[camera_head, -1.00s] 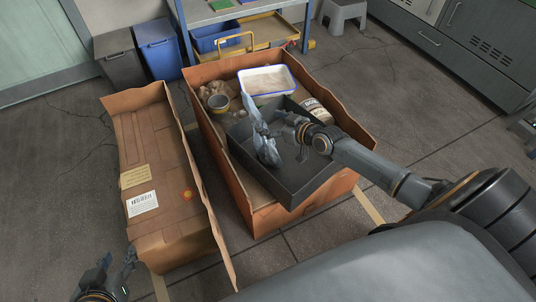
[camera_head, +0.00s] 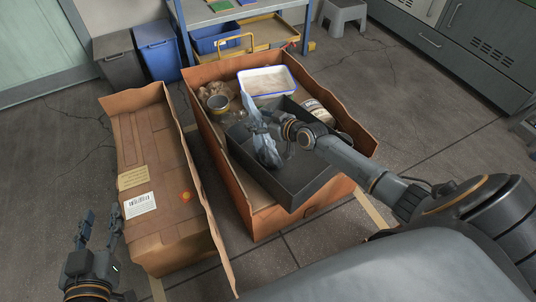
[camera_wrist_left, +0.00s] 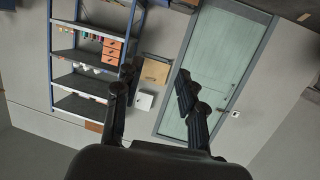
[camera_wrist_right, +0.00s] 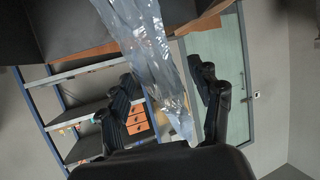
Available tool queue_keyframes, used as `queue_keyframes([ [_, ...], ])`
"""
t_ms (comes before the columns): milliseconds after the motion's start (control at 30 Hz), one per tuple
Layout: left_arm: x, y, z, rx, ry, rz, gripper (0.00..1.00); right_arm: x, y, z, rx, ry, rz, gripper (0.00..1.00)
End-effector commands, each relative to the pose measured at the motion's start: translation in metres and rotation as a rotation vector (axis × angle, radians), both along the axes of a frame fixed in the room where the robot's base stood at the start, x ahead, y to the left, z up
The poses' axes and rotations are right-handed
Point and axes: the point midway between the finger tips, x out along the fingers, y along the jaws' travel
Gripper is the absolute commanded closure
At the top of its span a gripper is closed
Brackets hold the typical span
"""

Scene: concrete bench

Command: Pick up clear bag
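The clear bag (camera_head: 266,152) is a crumpled, see-through, bluish bag standing up in a dark grey tray (camera_head: 292,202). My right gripper (camera_head: 277,128) is at the bag's upper part, over the tray. In the right wrist view the bag (camera_wrist_right: 155,50) hangs between the two fingers, which are apart; firm contact on both sides does not show. My left gripper (camera_head: 100,222) is open and empty, low at the left beside the long cardboard box. The left wrist view shows its spread fingers with nothing between them.
A long cardboard box (camera_head: 165,235) stands at left. A shelf unit (camera_head: 235,14) and bins (camera_head: 158,48) are behind.

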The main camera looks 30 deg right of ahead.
Motion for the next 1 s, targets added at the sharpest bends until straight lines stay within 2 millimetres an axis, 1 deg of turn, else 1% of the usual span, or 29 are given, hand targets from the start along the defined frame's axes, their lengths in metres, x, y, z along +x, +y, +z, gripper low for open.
queue_keyframes([
  [33,0.000,0.000,0.000,0.000,0.000,0.000,0.60,0.000,0.000,0.000,0.000,0.000,0.000,0.53],
  [67,0.000,0.000,0.000,0.000,0.000,0.000,0.60,0.000,0.000,0.000,0.000,0.000,0.000,0.59],
  [100,0.000,0.000,0.000,0.000,0.001,0.000,0.60,0.000,0.000,0.000,0.000,0.000,0.000,0.68],
  [167,0.000,0.000,0.000,0.000,0.001,0.000,0.60,0.000,0.000,0.000,0.000,0.000,0.000,0.80],
  [200,0.000,0.000,0.000,0.000,0.001,0.001,0.60,0.000,0.000,0.000,0.000,0.000,0.000,0.88],
  [267,0.000,0.000,0.000,0.000,0.001,0.001,0.60,0.000,0.000,0.000,0.000,0.000,0.000,1.00],
  [767,-0.001,0.001,-0.002,0.005,0.020,0.001,0.60,0.001,0.000,0.005,0.001,-0.003,0.000,1.00],
  [867,-0.006,0.003,-0.014,0.020,0.084,0.005,0.60,0.001,0.000,0.010,0.001,-0.004,0.000,1.00],
  [1000,-0.016,0.009,-0.031,0.044,0.188,0.011,0.60,0.001,0.000,0.020,0.001,-0.006,-0.001,1.00],
])
